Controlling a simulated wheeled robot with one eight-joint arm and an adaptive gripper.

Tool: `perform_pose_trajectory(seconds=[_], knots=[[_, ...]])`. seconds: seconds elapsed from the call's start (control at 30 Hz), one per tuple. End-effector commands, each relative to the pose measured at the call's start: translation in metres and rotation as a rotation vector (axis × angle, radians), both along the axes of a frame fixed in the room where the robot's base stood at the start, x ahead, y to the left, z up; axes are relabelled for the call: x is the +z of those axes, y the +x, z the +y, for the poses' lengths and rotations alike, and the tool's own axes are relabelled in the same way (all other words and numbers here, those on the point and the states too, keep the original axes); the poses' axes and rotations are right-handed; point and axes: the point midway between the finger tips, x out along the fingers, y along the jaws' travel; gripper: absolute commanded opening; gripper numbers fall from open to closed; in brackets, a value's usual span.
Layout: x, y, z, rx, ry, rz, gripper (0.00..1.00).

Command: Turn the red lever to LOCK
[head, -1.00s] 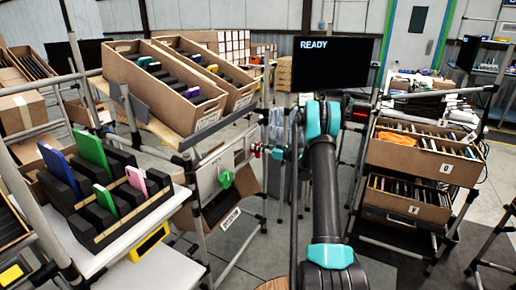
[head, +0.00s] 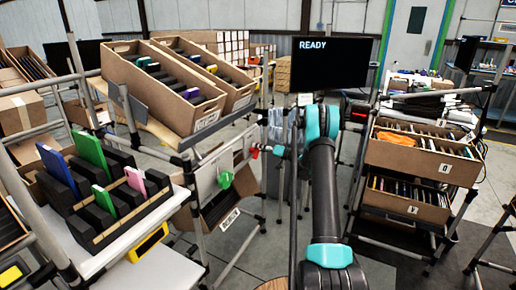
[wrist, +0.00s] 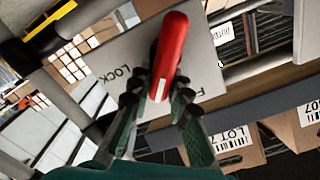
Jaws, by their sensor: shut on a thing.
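The red lever (wrist: 169,55) stands between my fingers in the wrist view, long and rounded, with a pale strip at its near end. My gripper (wrist: 153,95) is shut on the lever's near part. The lever lies over a light grey plate (wrist: 204,65). The word LOCK is printed on the plate to the left of the lever. On the right is lettering beginning with F, mostly hidden by a finger. In the head view, a small red part (head: 255,151) shows at the grey panel's right side, with my gripper (head: 272,151) beside it.
A green knob (head: 225,180) sits on the same panel's front. Tilted cartons (head: 165,85) rest on the rack above left. Foam holders with coloured plates (head: 92,150) stand on a white shelf at left. A carton rack (head: 425,155) stands right. A screen (head: 333,64) reads READY.

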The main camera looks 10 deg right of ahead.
Motion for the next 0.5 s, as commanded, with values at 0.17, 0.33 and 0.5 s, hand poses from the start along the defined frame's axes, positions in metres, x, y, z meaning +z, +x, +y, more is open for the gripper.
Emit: perform_pose_trajectory(seconds=[0.17, 0.33, 0.5], knots=[[-0.0032, 0.0028, -0.0026, -0.001, 0.098, 0.136, 0.0], [-0.0068, 0.005, -0.0042, -0.001, 0.193, 0.266, 0.0], [-0.0107, 0.0067, -0.0055, -0.001, 0.287, 0.396, 0.0]])
